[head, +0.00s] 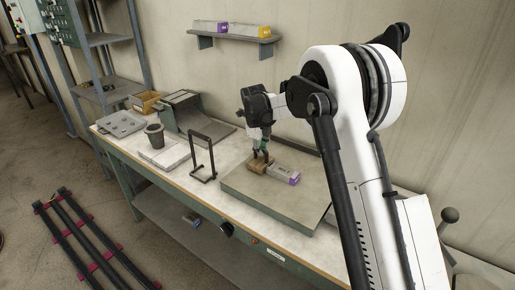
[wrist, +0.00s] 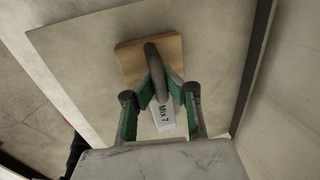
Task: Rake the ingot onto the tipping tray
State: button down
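A pale grey bar with a purple end (head: 284,174), seemingly the ingot, lies on a large grey-green slab (head: 265,205). In the wrist view its white face (wrist: 164,118) reads "Mix 7" between my fingers. A wooden block (head: 257,165) with a dark grey upright handle (wrist: 155,62) is on the slab beside the bar. My gripper (head: 262,155) is over the block, its fingers closed in on both sides of the handle; they also show in the wrist view (wrist: 160,88). A grey sloped tray-like fixture (head: 186,110) stands at the bench's back left; whether it is the tipping tray is unclear.
A black wire frame (head: 203,160) stands left of the slab. A dark cup (head: 155,135), a pale block (head: 165,156), a cardboard box (head: 146,102) and a grey plate (head: 121,124) are farther left. A wall shelf (head: 235,38) holds bars with purple and yellow ends.

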jog(key=shift+s+d+p, duration=0.5)
jog(key=shift+s+d, duration=1.3)
jog(key=shift+d, duration=0.45)
jog(key=shift+s+d+p, duration=0.5)
jog(key=shift+s+d, duration=1.25)
jog(key=shift+d, duration=0.5)
jog(key=shift+s+d+p, duration=0.5)
jog(key=shift+s+d, duration=1.3)
jog(key=shift+d, duration=0.45)
jog(key=shift+s+d+b, duration=0.65)
jog(key=shift+s+d, duration=1.45)
jog(key=shift+d, duration=0.5)
jog(key=shift+s+d+b, duration=0.7)
jog(key=shift+s+d, duration=1.35)
jog(key=shift+d, duration=0.5)
jog(key=shift+s+d+b, duration=0.65)
jog(key=shift+s+d, duration=1.45)
jog(key=shift+d, duration=0.5)
jog(key=shift+w+a, duration=0.65)
jog(key=shift+a, duration=0.15)
notch_tip(320, 180, up, 7)
jog(key=p, duration=0.3)
jog(key=shift+w+a, duration=0.35)
jog(key=shift+a, duration=0.1)
